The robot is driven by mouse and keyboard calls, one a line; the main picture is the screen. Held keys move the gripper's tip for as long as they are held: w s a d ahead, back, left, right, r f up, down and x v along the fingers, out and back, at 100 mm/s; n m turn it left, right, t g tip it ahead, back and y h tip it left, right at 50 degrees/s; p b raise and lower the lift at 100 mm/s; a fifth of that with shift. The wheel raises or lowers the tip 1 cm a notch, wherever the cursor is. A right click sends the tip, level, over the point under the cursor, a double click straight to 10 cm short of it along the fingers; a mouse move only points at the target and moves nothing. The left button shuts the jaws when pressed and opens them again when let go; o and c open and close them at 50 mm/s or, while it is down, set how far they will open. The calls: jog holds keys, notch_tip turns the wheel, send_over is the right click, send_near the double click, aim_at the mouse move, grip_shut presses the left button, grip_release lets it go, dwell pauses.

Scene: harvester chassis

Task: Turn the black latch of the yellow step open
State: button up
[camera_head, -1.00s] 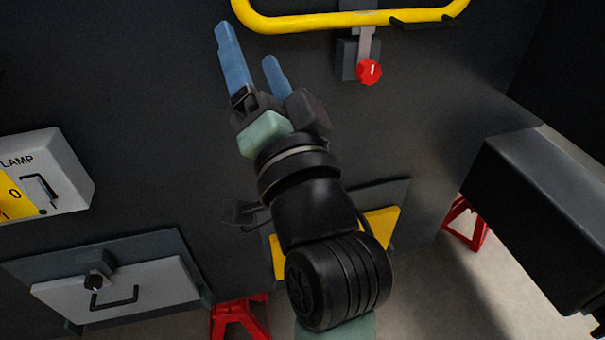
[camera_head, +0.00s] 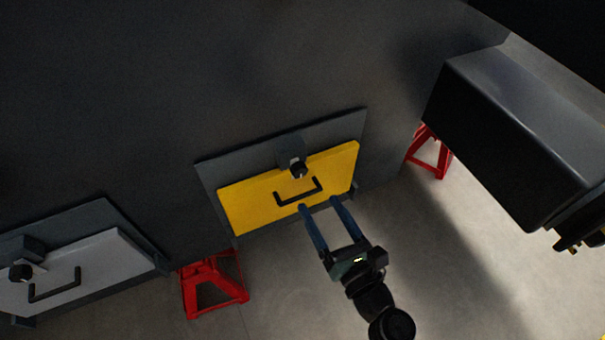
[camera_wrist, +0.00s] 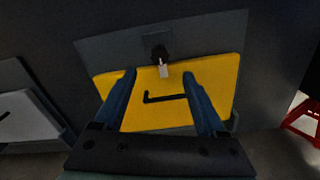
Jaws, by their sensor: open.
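The yellow step (camera_head: 246,205) is a flat panel set against a dark grey frame low on the chassis wall; it also shows in the wrist view (camera_wrist: 175,108). Its black latch (camera_head: 298,168) is a knob at the top middle edge of the panel, and in the wrist view the latch (camera_wrist: 159,53) has a pale tab below it. A black handle (camera_head: 299,192) sits on the panel below the latch. My gripper (camera_head: 319,204) is open and empty, with its blue fingers pointing at the panel's lower part, below the latch. In the wrist view the fingers (camera_wrist: 162,76) straddle the handle.
A grey panel (camera_head: 85,262) with its own black knob and handle is at lower left. A red stand (camera_head: 212,283) is left of the yellow step, another (camera_head: 430,152) to its right. A large black box (camera_head: 530,140) juts out at right. The floor in front is clear.

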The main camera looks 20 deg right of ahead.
aim_at(301, 173)
jog(key=w+b, duration=0.1)
jog(key=w, duration=0.8)
jog(key=shift+w+a, duration=0.15)
grip_shut()
